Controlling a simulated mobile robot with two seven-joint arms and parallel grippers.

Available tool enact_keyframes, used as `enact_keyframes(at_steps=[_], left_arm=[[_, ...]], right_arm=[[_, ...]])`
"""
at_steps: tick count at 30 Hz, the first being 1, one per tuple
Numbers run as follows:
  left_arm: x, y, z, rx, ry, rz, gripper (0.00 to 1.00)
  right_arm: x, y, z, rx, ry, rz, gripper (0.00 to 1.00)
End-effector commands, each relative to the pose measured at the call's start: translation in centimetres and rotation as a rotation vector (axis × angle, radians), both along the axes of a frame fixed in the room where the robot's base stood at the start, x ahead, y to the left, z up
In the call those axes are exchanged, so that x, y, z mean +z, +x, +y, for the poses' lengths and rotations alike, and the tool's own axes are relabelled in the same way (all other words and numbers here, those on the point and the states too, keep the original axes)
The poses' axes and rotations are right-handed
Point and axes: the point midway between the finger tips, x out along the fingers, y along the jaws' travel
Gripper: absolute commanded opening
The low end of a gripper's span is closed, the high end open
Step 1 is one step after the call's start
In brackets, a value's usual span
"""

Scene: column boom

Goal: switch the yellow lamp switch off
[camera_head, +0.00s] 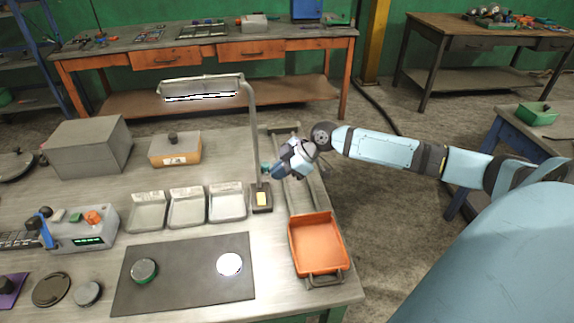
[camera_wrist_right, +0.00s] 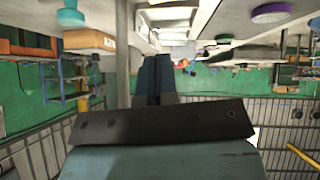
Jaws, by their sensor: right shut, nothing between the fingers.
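The desk lamp (camera_head: 250,120) has a long grey head with a bright white strip under it, on a thin bent post. Its dark base stands near the right edge of the workbench. The yellow lamp switch (camera_head: 262,199) is on top of that base. My right gripper (camera_head: 267,169) is shut and empty, just above and behind the base, close to the post. Whether it touches the post I cannot tell. Its shut fingers (camera_wrist_right: 155,75) also show in the right wrist view, where I cannot make out the switch. My left gripper is not in view.
Three grey trays (camera_head: 186,207) stand left of the lamp base. An orange tray (camera_head: 318,248) lies in front of it, at the bench's right edge. A dark mat (camera_head: 185,275) is at the front. An orange box (camera_head: 174,149) stands behind the trays.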

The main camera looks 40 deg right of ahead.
Motion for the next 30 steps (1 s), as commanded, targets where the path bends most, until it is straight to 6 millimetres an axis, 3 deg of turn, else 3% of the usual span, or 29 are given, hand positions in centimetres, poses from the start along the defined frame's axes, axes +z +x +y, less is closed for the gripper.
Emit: enact_keyframes(at_steps=[6,13,26,30], left_arm=[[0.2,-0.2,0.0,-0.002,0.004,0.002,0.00],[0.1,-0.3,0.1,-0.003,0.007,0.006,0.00],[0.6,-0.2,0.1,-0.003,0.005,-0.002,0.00],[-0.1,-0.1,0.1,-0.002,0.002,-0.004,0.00]], right_arm=[[-3.1,2.2,2.7,0.001,0.002,0.000,0.00],[-6.3,2.4,2.2,-0.001,0.000,0.001,0.00],[-7.2,2.5,2.2,0.001,-0.001,0.000,0.00],[-7.8,2.7,2.1,-0.003,0.018,0.030,0.00]])
